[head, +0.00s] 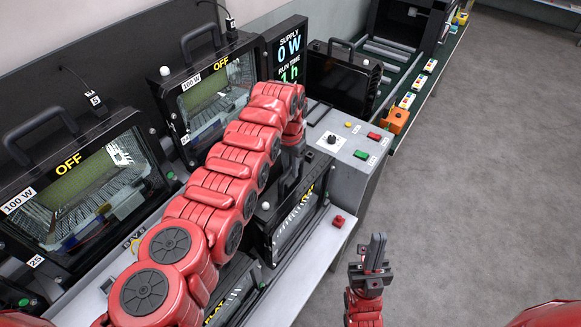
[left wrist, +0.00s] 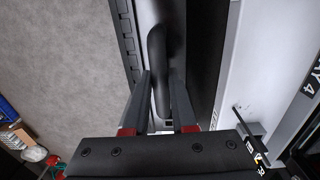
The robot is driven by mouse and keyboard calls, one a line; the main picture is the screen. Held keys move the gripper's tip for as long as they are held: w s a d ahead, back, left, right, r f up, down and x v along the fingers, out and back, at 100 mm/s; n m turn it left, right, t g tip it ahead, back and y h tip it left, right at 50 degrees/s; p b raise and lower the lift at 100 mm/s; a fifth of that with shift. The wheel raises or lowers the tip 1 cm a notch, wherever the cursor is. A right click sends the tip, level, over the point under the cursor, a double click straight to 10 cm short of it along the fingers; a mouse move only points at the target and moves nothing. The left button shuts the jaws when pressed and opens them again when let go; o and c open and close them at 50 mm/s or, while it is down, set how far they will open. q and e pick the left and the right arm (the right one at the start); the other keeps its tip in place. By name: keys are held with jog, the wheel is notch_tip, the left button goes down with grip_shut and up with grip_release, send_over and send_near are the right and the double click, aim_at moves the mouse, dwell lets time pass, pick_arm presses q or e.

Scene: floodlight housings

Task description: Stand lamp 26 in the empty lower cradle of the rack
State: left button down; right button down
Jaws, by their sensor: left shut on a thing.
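My left gripper (left wrist: 163,100) is shut on the black carrying handle (left wrist: 158,55) of a lamp. In the head view this lamp (head: 297,222) is a black floodlight housing below the end of my red left arm, above or at the rack's lower ledge; I cannot tell if it touches. Its number is not readable, so I cannot confirm it is lamp 26. The rack's pale lower ledge (head: 318,258) shows beside it. The empty lower cradle is not clearly seen; my arm hides much of the lower row. My right gripper (head: 376,247) is shut and empty, right of the rack.
Lit-panel lamps labelled OFF, one numbered 25 (head: 80,190) and another (head: 215,92), stand in the upper row. A supply screen (head: 289,50) reads 0 W. A dark lamp (head: 342,82) stands behind the grey control box (head: 345,140). Grey floor (head: 480,150) at right is clear.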

pick_arm(q)
jog(key=shift+w+f+b, duration=0.1)
jog(key=shift+f+b, duration=2.45)
jog(key=shift+b, duration=0.1)
dwell(1.7)
jog(key=shift+s+f+b, duration=0.4)
jog(key=shift+f+b, duration=0.1)
dwell(1.5)
jog(key=c, duration=0.6)
grip_release()
jog(key=shift+w+f, duration=0.1)
jog(key=shift+w, duration=0.05)
jog(key=shift+c, duration=0.2)
notch_tip(320, 180, up, 12)
jog(key=b, duration=0.2)
jog(key=shift+w+f+b, duration=0.15)
jog(key=shift+f+b, duration=0.1)
jog(key=shift+b, duration=0.15)
notch_tip(320, 180, up, 6)
jog(key=p, duration=0.6)
send_over(291, 182)
jog(key=shift+w+a, duration=0.2)
jog(key=shift+a, duration=0.05)
